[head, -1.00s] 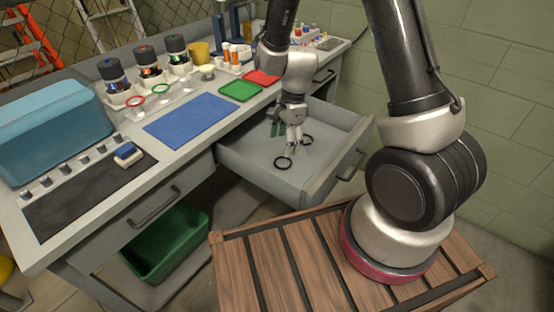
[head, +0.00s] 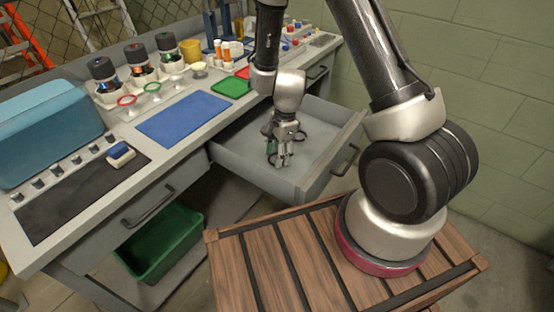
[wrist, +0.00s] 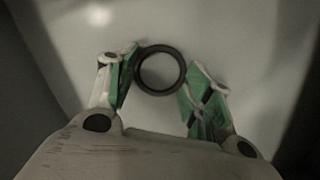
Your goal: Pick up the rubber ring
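A black rubber ring (wrist: 180,60) lies flat on the light floor of the open drawer (head: 322,150). In the wrist view it sits between and just beyond the green-padded fingertips of my gripper (wrist: 155,85). The fingers are apart with the ring's near edge in the gap, and I cannot tell whether they touch it. In the head view my gripper (head: 280,162) is low inside the drawer and largely hides the ring below it.
The drawer's front panel (head: 335,170) and side walls surround my gripper. The workbench above holds a blue mat (head: 183,118), a green tray (head: 231,88) and several jars. A green bin (head: 160,244) stands below the bench.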

